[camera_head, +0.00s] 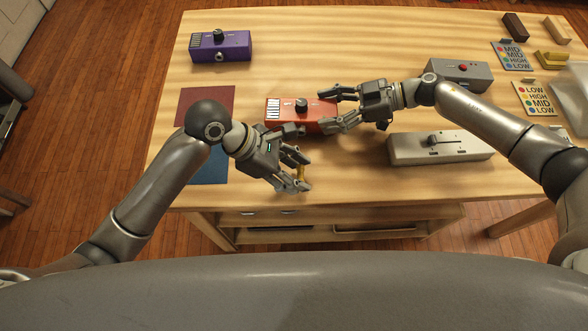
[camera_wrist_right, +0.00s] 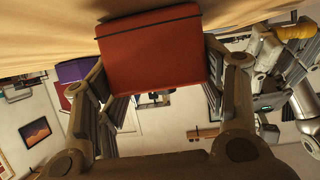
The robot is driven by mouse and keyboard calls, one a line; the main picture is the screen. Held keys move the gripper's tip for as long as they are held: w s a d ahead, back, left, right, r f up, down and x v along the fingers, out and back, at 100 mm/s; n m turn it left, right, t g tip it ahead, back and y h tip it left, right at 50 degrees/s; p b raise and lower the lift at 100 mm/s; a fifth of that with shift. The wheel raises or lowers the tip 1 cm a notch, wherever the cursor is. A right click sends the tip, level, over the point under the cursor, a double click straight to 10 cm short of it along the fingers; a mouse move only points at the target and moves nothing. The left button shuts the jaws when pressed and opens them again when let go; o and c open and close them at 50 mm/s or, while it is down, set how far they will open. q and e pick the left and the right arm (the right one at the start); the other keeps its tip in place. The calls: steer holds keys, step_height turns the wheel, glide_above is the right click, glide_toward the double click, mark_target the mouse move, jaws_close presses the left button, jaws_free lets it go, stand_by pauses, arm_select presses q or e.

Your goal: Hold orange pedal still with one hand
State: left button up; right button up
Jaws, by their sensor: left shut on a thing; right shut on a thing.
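The orange pedal (camera_head: 285,112) lies on the wooden table with its black knob facing up. My right gripper (camera_head: 334,110) is shut on its right end, one finger along each long side. In the right wrist view the pedal (camera_wrist_right: 152,58) fills the space between the fingers. My left gripper (camera_head: 304,173) is shut on a small yellow piece (camera_head: 300,175), near the table's front edge, in front of the pedal and apart from it. The yellow piece also shows in the right wrist view (camera_wrist_right: 293,31); the fingers hide part of it.
A purple pedal (camera_head: 236,47) stands at the back left. A dark grey pedal (camera_head: 475,75) and a light grey pedal (camera_head: 440,150) stand to the right. Red (camera_head: 210,97) and blue (camera_head: 210,170) mats lie left. Label cards (camera_head: 537,98) and small blocks (camera_head: 515,26) lie far right.

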arm_select(q)
steer(key=shift+w+d, duration=0.15)
steer(key=shift+w, duration=2.6)
steer(key=shift+w, duration=1)
steer(key=o, duration=1)
steer(key=shift+c, duration=0.2)
steer(key=shift+w, duration=0.15)
steer(key=shift+r, duration=0.1)
steer(key=v, duration=1.1)
steer(key=shift+s+a+r, duration=0.2)
steer(key=shift+s+r, duration=0.05)
